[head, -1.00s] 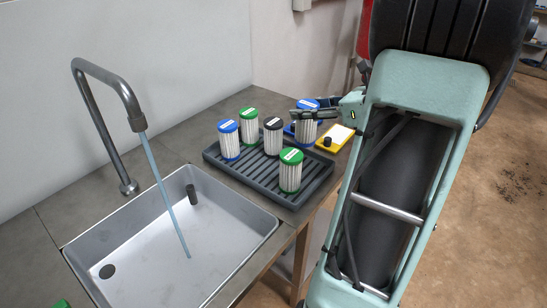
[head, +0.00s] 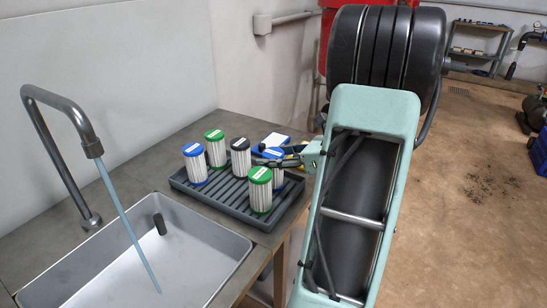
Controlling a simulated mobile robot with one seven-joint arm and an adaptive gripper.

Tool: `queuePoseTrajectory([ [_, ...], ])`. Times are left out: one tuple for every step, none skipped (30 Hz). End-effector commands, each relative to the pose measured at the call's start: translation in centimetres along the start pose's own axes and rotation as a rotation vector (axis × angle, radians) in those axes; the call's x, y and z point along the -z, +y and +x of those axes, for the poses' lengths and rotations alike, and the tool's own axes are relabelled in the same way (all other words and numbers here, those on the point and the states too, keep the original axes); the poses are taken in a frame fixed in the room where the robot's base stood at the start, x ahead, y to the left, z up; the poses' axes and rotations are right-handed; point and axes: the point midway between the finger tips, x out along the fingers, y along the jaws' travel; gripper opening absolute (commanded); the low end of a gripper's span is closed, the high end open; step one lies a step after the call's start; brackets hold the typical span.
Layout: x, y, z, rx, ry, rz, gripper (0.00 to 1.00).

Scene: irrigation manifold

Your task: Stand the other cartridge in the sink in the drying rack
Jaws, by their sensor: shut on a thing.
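My gripper (head: 279,161) reaches in from the right at the rack's right end. It is shut on a white pleated cartridge with a blue cap (head: 273,153). This cartridge is upright over the right part of the dark grey drying rack (head: 222,203), partly hidden behind a green-capped cartridge (head: 260,190). I cannot tell whether its base touches the rack. Also upright in the rack are a blue-capped cartridge (head: 195,166), another green-capped one (head: 216,150) and a black-capped one (head: 240,158). The visible part of the sink (head: 205,240) holds no cartridge.
A white-topped item (head: 275,141) and a yellow item (head: 295,149) lie behind my gripper. The rack's front left slats are free.

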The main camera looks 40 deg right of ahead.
Motion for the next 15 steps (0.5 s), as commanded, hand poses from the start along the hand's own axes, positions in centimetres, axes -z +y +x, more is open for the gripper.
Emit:
queuePoseTrajectory([
  [0.25,0.01,0.12,0.000,-0.001,0.001,0.13],
  [0.22,0.01,0.09,0.000,0.000,0.000,0.43],
  [0.18,0.01,0.07,0.000,0.000,0.000,0.47],
  [0.18,0.02,0.07,0.000,0.000,0.001,0.48],
  [0.17,0.02,0.07,0.000,0.000,0.001,0.48],
  [0.17,0.02,0.07,0.000,0.000,0.001,0.48],
  [0.17,0.02,0.07,0.000,0.000,0.001,0.48],
  [0.17,0.02,0.07,0.000,0.000,0.001,0.48],
  [0.17,0.02,0.07,0.000,0.000,0.001,0.48],
  [0.16,0.02,0.07,0.000,0.000,0.001,0.48],
  [0.14,0.02,0.06,0.000,0.000,0.001,0.48],
  [0.04,0.01,0.02,0.000,0.000,0.001,0.48],
  [-0.10,0.01,-0.04,0.000,0.000,0.000,0.48],
  [-0.31,0.01,-0.13,0.000,0.000,0.000,0.48],
  [-0.27,-0.05,-0.49,0.002,0.000,0.001,0.48],
])
